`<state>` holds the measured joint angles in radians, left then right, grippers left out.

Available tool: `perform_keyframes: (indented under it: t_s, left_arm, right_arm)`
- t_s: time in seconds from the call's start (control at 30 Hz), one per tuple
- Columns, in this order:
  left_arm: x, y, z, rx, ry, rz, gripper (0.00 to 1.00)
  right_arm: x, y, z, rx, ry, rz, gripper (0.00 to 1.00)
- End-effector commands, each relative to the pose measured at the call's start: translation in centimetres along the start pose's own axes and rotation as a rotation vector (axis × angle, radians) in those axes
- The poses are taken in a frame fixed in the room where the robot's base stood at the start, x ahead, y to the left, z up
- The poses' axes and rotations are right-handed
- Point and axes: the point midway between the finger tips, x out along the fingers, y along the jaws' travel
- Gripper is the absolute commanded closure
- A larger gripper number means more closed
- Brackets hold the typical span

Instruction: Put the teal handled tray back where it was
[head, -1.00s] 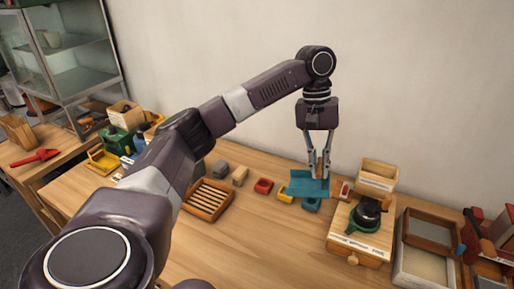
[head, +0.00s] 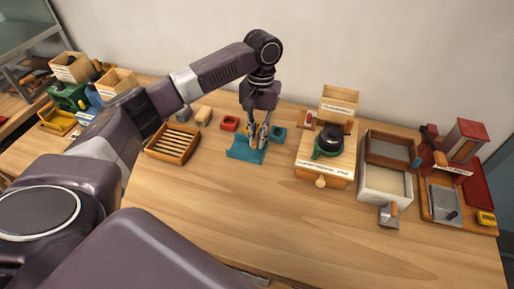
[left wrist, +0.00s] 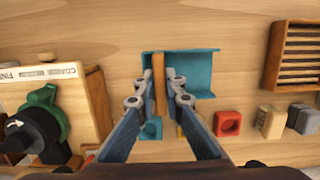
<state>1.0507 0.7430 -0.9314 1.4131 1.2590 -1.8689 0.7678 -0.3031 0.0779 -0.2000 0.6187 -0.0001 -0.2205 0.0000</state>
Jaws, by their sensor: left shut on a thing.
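The teal handled tray (head: 238,152) is in front of the small coloured blocks at the back middle of the table in the head view. My left gripper (head: 259,134) points down and is shut on its wooden handle. In the left wrist view the handle (left wrist: 158,82) stands between the fingertips (left wrist: 160,92), and the teal tray (left wrist: 198,72) spreads beyond it to the right. The tray looks close to the tabletop; I cannot tell if it touches. My right gripper is not in view.
A red block (head: 230,123) and a small teal block (head: 278,134) lie behind the tray. A slatted wooden tray (head: 172,143) is to its left. A wooden stand (head: 312,157) with a green and black device (head: 328,143) is to its right. The front table is clear.

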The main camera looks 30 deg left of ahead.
Motion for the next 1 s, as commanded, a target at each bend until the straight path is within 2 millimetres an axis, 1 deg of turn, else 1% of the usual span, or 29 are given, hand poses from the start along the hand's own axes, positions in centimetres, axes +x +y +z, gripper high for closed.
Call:
perform_keyframes:
  t_s: [0.17,0.3,0.4,0.5,0.77,0.8,0.93,1.0]
  left_arm:
    - [1.4,0.0,-0.2,0.000,-0.001,0.001,1.00]
    - [3.5,0.0,-0.5,0.000,-0.002,0.001,1.00]
    - [4.6,0.0,-0.7,-0.001,-0.001,0.000,1.00]
    - [5.0,0.0,-0.8,0.000,0.001,0.001,1.00]
    - [5.0,0.0,-0.8,0.000,0.000,0.001,1.00]
    - [5.1,0.0,-0.8,0.000,0.000,0.001,0.89]
    - [5.1,0.0,-0.8,0.000,0.001,0.001,0.75]
    - [5.1,0.0,-0.8,0.000,0.001,0.001,0.74]
  right_arm:
    - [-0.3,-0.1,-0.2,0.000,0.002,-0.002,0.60]
    - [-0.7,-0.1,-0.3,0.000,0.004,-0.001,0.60]
    - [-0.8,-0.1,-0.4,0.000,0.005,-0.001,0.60]
    - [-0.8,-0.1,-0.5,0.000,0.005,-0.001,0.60]
    - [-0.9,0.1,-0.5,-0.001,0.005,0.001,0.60]
    - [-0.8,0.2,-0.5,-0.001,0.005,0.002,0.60]
    - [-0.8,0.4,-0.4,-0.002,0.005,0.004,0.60]
    - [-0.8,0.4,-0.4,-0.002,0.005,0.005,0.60]
